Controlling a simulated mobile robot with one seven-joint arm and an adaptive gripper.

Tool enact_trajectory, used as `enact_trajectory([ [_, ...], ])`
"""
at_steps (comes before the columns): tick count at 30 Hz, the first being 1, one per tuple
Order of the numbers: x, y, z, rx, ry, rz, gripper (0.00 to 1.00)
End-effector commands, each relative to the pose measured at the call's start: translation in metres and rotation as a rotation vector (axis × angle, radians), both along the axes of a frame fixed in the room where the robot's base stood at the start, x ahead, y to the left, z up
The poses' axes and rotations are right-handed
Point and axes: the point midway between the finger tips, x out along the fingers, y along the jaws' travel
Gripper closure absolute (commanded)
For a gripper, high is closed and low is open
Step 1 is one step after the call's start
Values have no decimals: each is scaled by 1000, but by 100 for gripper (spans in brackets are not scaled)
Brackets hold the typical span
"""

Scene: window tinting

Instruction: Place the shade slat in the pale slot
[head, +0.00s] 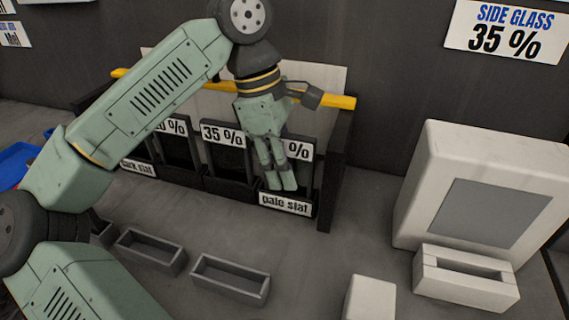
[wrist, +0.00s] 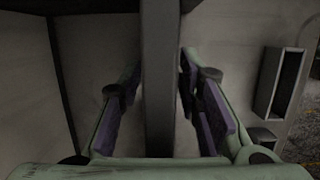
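My gripper (head: 277,178) points down in front of the right-hand rack slot, whose white label (head: 285,203) reads "pale slat". Its two fingers stand apart in the head view. In the wrist view the gripper (wrist: 161,62) has a finger on each side of a long dark upright bar (wrist: 160,110); I cannot tell whether they touch it or whether it is a slat or part of the rack. A "35 %" card (head: 223,134) marks the middle slot. My gripper partly hides the right slot's "%" card (head: 300,149). I cannot make out the shade slat for certain.
A yellow bar (head: 335,101) runs along the rack top. Small open grey trays (head: 231,279) lie on the floor in front. A white block (head: 370,298) and a white unit with a grey panel (head: 487,213) stand at right. A wall sign (head: 506,29) reads "SIDE GLASS 35 %".

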Motion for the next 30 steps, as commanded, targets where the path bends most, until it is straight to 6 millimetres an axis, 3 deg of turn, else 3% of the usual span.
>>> enact_trajectory([
  [8,2,3,17,1,0,2,69],
  [21,8,25,103,3,-1,5,69],
  [30,9,29,120,0,1,0,69],
])
